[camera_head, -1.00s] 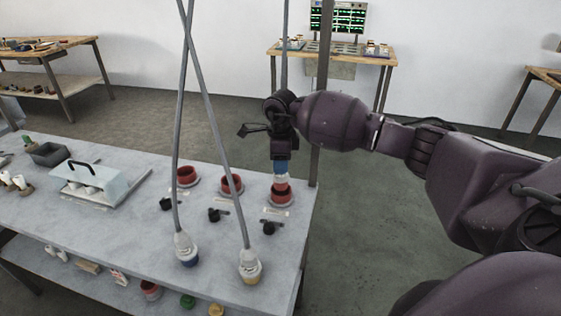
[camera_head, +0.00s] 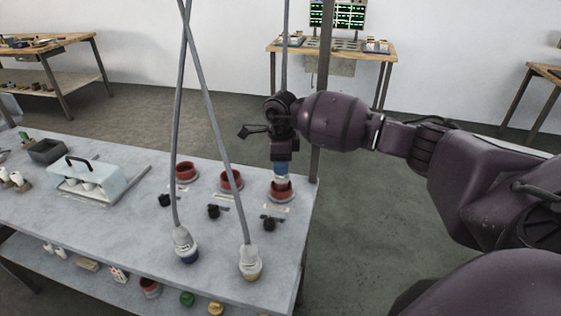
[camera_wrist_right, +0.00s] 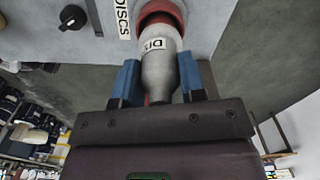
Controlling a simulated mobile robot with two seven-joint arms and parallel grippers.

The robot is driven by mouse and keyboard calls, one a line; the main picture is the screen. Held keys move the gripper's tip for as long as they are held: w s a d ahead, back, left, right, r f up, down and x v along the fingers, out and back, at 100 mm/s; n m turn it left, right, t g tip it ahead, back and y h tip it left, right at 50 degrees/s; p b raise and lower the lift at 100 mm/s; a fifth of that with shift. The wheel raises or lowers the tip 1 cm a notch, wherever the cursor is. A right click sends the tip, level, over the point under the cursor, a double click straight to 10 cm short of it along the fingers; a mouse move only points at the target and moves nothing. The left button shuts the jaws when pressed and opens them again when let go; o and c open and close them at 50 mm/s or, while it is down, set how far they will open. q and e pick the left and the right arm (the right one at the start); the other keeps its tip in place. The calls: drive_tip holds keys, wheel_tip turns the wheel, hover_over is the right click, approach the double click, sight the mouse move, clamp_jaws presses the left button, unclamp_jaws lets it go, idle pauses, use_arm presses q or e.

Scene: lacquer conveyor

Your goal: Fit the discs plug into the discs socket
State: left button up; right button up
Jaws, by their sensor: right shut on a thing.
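My right gripper (camera_head: 281,168) is shut on the discs plug (camera_head: 281,180), a pale plug with a cable rising from it. In the right wrist view the plug (camera_wrist_right: 159,72) is between the blue fingertips (camera_wrist_right: 160,82), and part of its label reads "DI". Its lower end is at the mouth of the red discs socket (camera_head: 281,194) and appears to be inside the rim. The socket (camera_wrist_right: 160,14) has a "DISCS" label (camera_wrist_right: 122,18) beside it. How deep the plug sits is hidden. My left gripper is not in view.
Two other red sockets (camera_head: 231,181) (camera_head: 186,171) stand to the left, with black switches (camera_head: 213,212) in front. A blue-ended plug (camera_head: 186,246) and a yellow-ended plug (camera_head: 250,264) stand near the bench's front edge, their cables crossing. A post (camera_head: 321,120) rises behind the gripper.

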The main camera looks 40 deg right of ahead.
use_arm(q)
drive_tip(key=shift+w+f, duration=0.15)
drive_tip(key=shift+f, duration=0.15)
use_arm(e)
drive_tip(key=shift+f, duration=0.5)
use_arm(q)
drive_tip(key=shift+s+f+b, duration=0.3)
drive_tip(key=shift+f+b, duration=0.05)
drive_tip(key=shift+b, duration=0.15)
use_arm(e)
drive_tip(key=shift+f, duration=0.45)
drive_tip(key=o, duration=1.1)
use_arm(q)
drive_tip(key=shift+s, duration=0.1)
use_arm(e)
wheel_tip(320, 180, up, 3)
wheel_tip(320, 180, up, 7)
drive_tip(key=shift+f, duration=0.1)
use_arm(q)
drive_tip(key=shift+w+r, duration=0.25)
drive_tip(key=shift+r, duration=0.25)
use_arm(e)
drive_tip(key=shift+r, duration=0.5)
